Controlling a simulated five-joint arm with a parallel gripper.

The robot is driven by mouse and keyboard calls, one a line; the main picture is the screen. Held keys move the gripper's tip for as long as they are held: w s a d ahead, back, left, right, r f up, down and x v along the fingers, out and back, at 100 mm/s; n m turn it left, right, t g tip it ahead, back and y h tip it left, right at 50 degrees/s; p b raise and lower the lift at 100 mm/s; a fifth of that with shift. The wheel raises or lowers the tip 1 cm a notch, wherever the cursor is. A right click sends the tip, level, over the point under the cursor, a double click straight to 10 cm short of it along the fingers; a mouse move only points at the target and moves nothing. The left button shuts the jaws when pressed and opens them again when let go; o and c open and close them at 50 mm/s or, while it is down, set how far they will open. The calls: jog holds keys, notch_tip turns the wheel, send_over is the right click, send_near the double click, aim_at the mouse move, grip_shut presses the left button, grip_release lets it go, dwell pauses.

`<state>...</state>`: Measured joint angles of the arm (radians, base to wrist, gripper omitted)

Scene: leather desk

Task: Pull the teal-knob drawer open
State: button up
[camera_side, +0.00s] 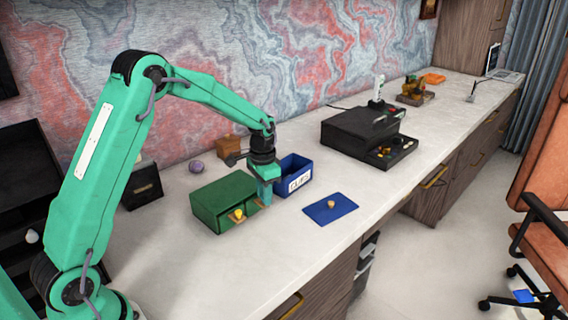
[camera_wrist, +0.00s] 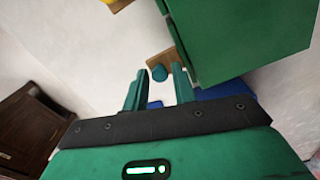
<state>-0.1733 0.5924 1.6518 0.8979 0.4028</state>
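The green drawer cabinet (camera_side: 222,197) stands on the pale desk in the side view. It fills the upper right of the wrist view (camera_wrist: 240,35). The teal knob (camera_wrist: 159,73) sits on a small wooden drawer front (camera_wrist: 156,60) at the cabinet's edge. My gripper (camera_wrist: 159,70) is open, with one finger on each side of the teal knob; contact cannot be told. In the side view my gripper (camera_side: 264,203) points down at the cabinet's right front and hides the teal knob. A yellow knob (camera_side: 238,213) is on the other drawer front.
A blue bin labelled CLIPS (camera_side: 294,172) stands close behind my gripper. A blue mat (camera_side: 318,214) with a small yellow object (camera_side: 331,204) lies to the right. A black box (camera_side: 355,135) is farther back. The desk in front of the cabinet is clear.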

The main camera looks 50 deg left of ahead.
grip_shut()
jog(key=d, duration=0.8)
jog(key=shift+w, duration=0.2)
grip_release()
jog(key=shift+r, duration=0.1)
